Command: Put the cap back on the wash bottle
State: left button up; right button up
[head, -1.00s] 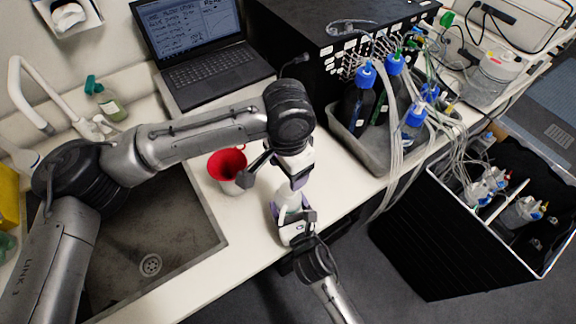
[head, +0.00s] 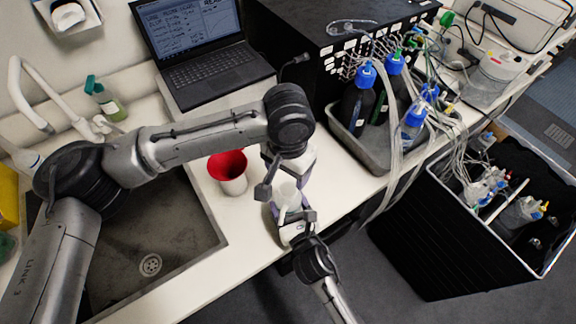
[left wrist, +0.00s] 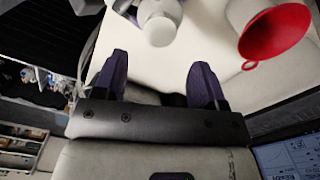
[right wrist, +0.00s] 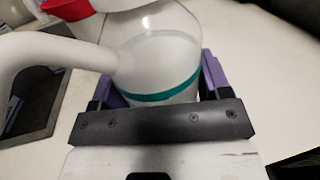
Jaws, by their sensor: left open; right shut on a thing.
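The wash bottle (right wrist: 165,50) is a clear-white bottle with a teal band and a thick white spout curving off to the left. My right gripper (right wrist: 162,88) is shut around its body; in the head view the bottle (head: 290,203) stands at the counter's front edge. A white round piece (left wrist: 160,28), which looks like the cap, shows at the bottle in the left wrist view; I cannot tell how it is seated. My left gripper (left wrist: 158,75) is open, with nothing between its purple fingers. In the head view the left gripper (head: 288,180) is just above the bottle.
A red funnel (head: 228,164) in a white container stands left of the bottle. The sink (head: 150,235) lies further left. A grey tray (head: 376,158) with blue-capped bottles and tubing is at the right. A laptop (head: 215,70) stands behind.

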aim_at(288, 188)
pick_arm(q)
jog(key=shift+f, duration=3.55)
jog(key=c, duration=0.9)
jog(key=m, duration=1.5)
jog(key=o, duration=1)
jog(key=shift+r, duration=0.1)
